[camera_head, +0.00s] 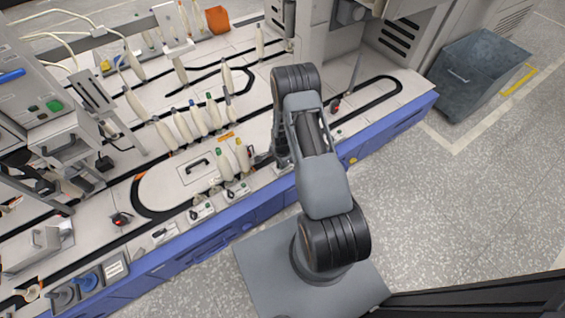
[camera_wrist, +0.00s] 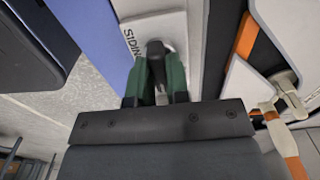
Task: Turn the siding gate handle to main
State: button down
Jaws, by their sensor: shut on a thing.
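In the wrist view my gripper (camera_wrist: 158,62) has two green fingers shut on a dark handle (camera_wrist: 156,47). The handle stands on a white plate (camera_wrist: 135,28) lettered "SIDING". Its lower part is hidden between the fingers, and I cannot read a "main" mark. In the head view my gripper (camera_head: 262,158) is a small dark shape at the table's near side, partly hidden by my arm. The gripped handle cannot be made out there.
Cream bobbins (camera_head: 243,157) stand upright close left of my gripper; one with an orange band (camera_wrist: 291,145) shows in the wrist view. Other handle plates (camera_head: 201,211) line the front edge above the blue side panel (camera_head: 205,248). Floor at right is clear before a grey bin (camera_head: 478,75).

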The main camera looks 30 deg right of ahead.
jog(key=c, duration=1.1)
grip_release()
notch_tip(320, 180, up, 14)
jog(key=p, duration=0.4)
jog(key=shift+f, duration=0.1)
